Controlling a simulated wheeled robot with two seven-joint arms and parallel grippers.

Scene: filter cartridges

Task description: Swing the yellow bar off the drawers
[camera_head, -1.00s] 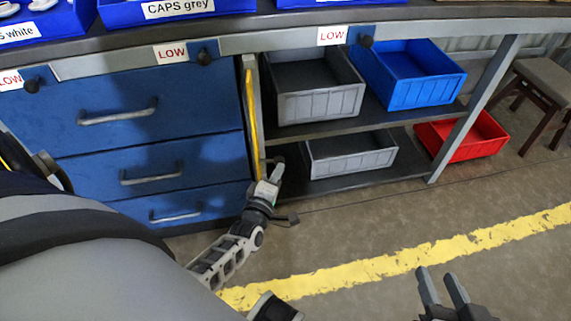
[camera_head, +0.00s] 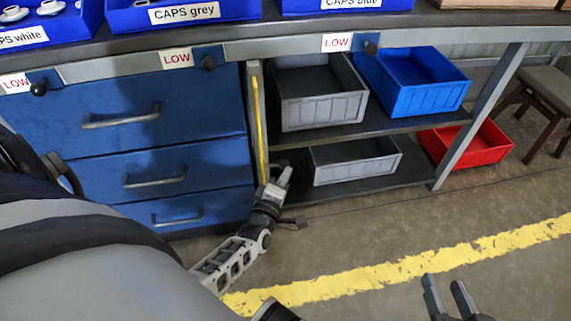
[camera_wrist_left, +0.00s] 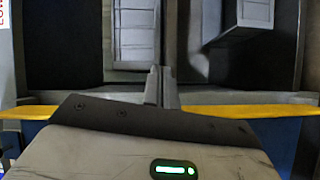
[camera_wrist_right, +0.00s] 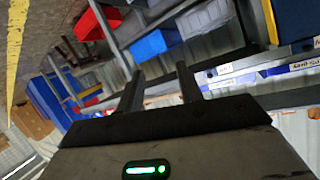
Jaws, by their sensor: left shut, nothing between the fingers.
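The yellow bar (camera_head: 259,125) stands upright along the post at the right edge of the blue drawers (camera_head: 150,128), which are shut. In the left wrist view the yellow bar (camera_wrist_left: 235,111) runs across the picture, partly hidden behind my gripper body. My left gripper (camera_head: 284,174) is shut and empty, low by the bar's bottom end, with its fingertips just right of the bar. Those fingers (camera_wrist_left: 160,84) point toward the shelves; I cannot tell whether they touch the bar. My right gripper (camera_head: 447,292) is open and empty above the floor at the lower right.
Grey bins (camera_head: 322,98) and a blue bin (camera_head: 415,85) sit on the open shelves right of the drawers. A red bin (camera_head: 470,147) and a stool (camera_head: 540,100) are further right. The floor with its yellow line (camera_head: 400,270) is clear in front.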

